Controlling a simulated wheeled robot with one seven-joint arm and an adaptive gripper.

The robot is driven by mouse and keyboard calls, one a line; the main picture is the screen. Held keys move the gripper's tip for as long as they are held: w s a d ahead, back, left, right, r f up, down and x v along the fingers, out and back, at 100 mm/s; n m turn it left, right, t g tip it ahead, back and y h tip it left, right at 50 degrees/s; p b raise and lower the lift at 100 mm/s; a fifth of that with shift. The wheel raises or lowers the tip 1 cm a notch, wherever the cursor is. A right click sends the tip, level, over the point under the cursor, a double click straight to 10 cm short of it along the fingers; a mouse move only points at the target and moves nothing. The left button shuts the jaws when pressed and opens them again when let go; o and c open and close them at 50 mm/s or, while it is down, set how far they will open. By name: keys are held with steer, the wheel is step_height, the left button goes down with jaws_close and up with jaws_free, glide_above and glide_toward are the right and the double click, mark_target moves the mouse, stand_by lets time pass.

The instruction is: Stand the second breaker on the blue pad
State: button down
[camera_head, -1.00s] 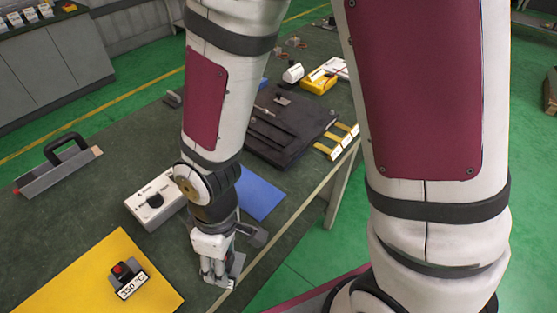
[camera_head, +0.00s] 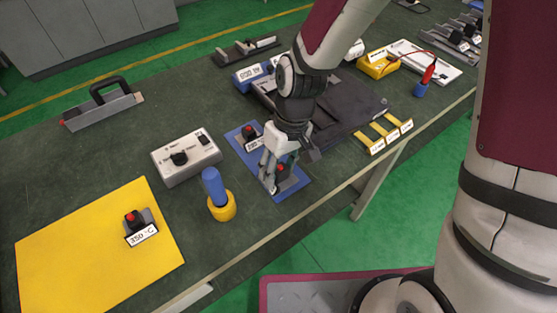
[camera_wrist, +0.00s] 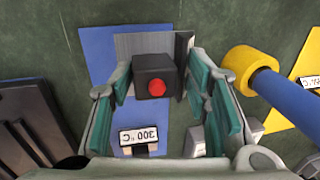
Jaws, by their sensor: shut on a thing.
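The blue pad (camera_head: 299,188) lies on the bench under my gripper; it also shows in the wrist view (camera_wrist: 98,45). My gripper (camera_head: 273,182) is shut on a black breaker with a red button (camera_wrist: 155,76) and a grey base plate (camera_wrist: 130,46). The held breaker (camera_head: 282,169) is over the front part of the pad, partly hidden by the fingers. I cannot tell whether its base touches the pad. Another red-button breaker (camera_head: 250,132) stands on the back part of the pad. Its label (camera_wrist: 138,135) seems to read 300 °C, upside down in the wrist view.
A blue-and-yellow cylinder (camera_head: 216,190) stands close left of the pad, and a white control box (camera_head: 187,158) behind it. A yellow mat (camera_head: 80,255) carries a breaker labelled 350 °C (camera_head: 138,222). A black case (camera_head: 352,110) lies right of the pad.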

steer(key=w, duration=0.5)
steer(key=shift+f, duration=2)
steer(key=shift+f, duration=0.1)
steer(key=c, duration=0.9)
jaws_free()
steer(key=shift+o, duration=0.2)
step_height(320, 180, up, 12)
steer(key=w+d, duration=0.1)
steer(key=d, duration=0.1)
steer(key=s+d+r+m+t+h, duration=0.1)
steer(key=s+d+r+m+t, duration=0.15)
steer(key=d+r, duration=0.35)
steer(key=s+d+r+m+t, duration=0.1)
steer(key=s+d+r, duration=0.3)
steer(key=r, duration=0.3)
steer(key=s+d+r+m+t, duration=0.1)
steer(key=s+d+r, duration=0.1)
steer(key=s, duration=0.3)
steer(key=s+d+r+m+t, duration=0.1)
steer(key=s+d+r+m, duration=0.1)
steer(key=s, duration=0.4)
steer(key=shift+d+r+t+h, duration=0.4)
steer(key=shift+d+r, duration=0.15)
steer(key=shift+d, duration=0.5)
